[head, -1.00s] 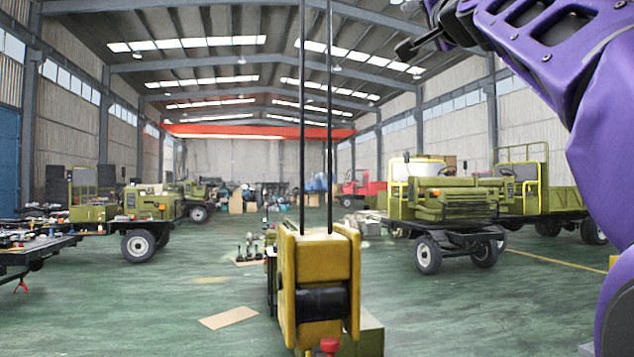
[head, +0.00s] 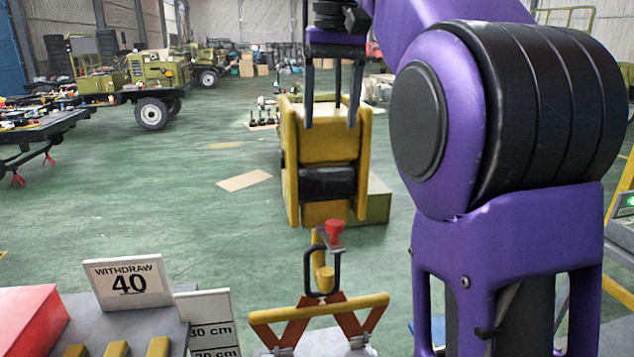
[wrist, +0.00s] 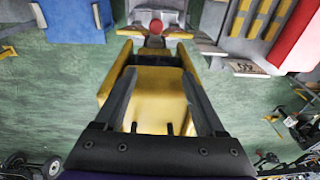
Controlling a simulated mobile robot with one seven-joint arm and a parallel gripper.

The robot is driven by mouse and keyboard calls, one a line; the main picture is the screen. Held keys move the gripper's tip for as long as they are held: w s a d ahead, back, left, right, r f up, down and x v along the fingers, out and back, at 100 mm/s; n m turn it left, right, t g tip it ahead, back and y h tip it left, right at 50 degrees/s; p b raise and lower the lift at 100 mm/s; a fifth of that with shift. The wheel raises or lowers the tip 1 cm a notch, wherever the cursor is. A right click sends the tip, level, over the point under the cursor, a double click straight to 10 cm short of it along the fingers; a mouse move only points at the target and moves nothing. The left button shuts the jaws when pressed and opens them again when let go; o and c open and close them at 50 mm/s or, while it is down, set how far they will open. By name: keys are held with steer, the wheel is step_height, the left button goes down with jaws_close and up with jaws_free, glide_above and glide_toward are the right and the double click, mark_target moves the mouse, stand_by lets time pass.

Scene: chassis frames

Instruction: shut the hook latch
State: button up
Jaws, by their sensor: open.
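The crane hook (head: 309,272) is a dark curved piece below a yellow pulley block (head: 328,148). Its latch (head: 330,243) looks like a small grey plate with a red knob (head: 333,229) on top; I cannot tell whether it is shut. My gripper (head: 332,126) is open, fingers pointing down over the upper part of the block, above the knob. In the wrist view my gripper (wrist: 159,73) spans the block (wrist: 160,100), and the red knob (wrist: 156,26) shows beyond the fingertips. Contact with the block is unclear.
A yellow lifting bar (head: 320,308) with red triangular links is below the hook. A "WITHDRAW 40" sign (head: 128,282) and a red box (head: 28,318) stand at lower left. Yellow bars rise at right (head: 622,220). Green floor surrounds the block; vehicles stand farther back.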

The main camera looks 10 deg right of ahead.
mark_target(334, 221)
steer(key=shift+g, duration=0.7)
steer(key=f, duration=0.6)
steer(key=s+f, duration=0.1)
steer(key=f, duration=0.5)
steer(key=f+b, duration=0.1)
steer(key=f, duration=0.5)
steer(key=shift+s+d, duration=0.2)
steer(key=shift+d, duration=0.15)
jaws_close()
